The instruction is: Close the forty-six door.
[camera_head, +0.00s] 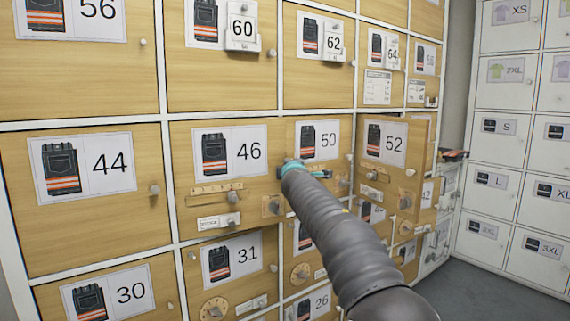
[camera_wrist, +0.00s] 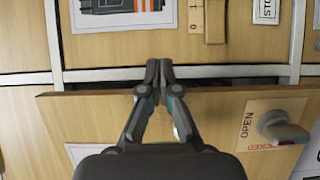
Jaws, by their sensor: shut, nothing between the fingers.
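The forty-six door (camera_head: 180,165) is a light wood locker door with a trousers card reading 46. It stands slightly ajar. In the wrist view its free edge (camera_wrist: 70,110) crosses the picture, with a dark gap beyond it. A turn latch (camera_wrist: 285,130) on an OPEN/LOCKED plate sits near that edge; it also shows in the head view (camera_head: 272,206). My gripper (camera_wrist: 160,67) is shut and empty, its fingers over the door's free edge. In the head view my gripper (camera_head: 284,167) is at the door's right side. I cannot tell whether it touches the door.
The fifty door (camera_head: 318,138) is just right, with a slider (camera_wrist: 215,20) on it. The fifty-two door (camera_head: 420,140) stands ajar. The forty-four door (camera_head: 100,220) is shut on the left. White lockers (camera_head: 500,150) stand at right, with clear grey floor (camera_head: 490,285) before them.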

